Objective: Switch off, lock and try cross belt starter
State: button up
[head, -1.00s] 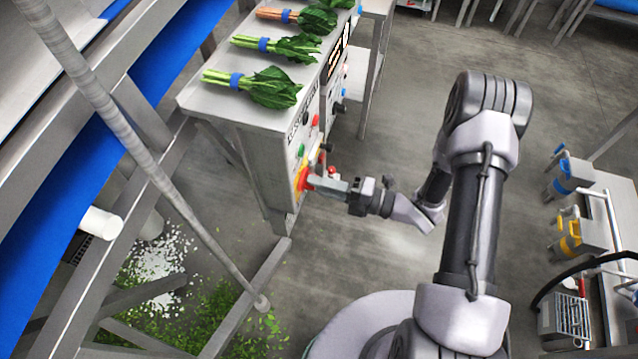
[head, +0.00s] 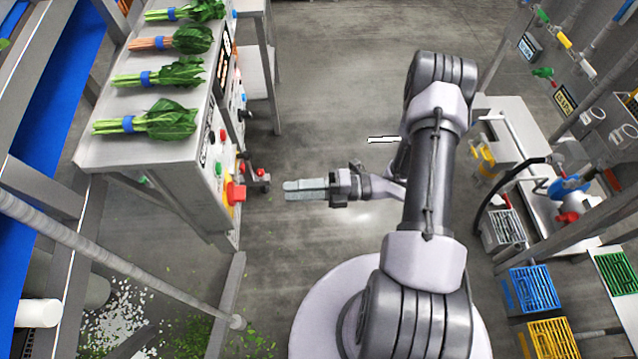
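The starter panel is the front of a steel cabinet (head: 150,150) at the left in the head view. A red rotary switch handle (head: 235,192) on a yellow plate sits low on its near end. A green button (head: 219,169) and a red button (head: 222,135) are above it. A dark lever-like part with red (head: 258,176) juts out beside the handle. My gripper (head: 290,190) points left at the panel, a short gap away from the red handle. Its fingers look close together with nothing visible between them, but their gap is not clear from this angle.
Bunches of greens with blue bands (head: 160,120) lie on the cabinet top. At the right are a steel bench (head: 510,140), a blue crate (head: 537,290), a yellow crate (head: 550,340) and a green crate (head: 618,270). Open floor (head: 330,100) lies beyond my arm.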

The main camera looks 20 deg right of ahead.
jog(key=v, duration=0.6)
jog(key=shift+p, duration=0.4)
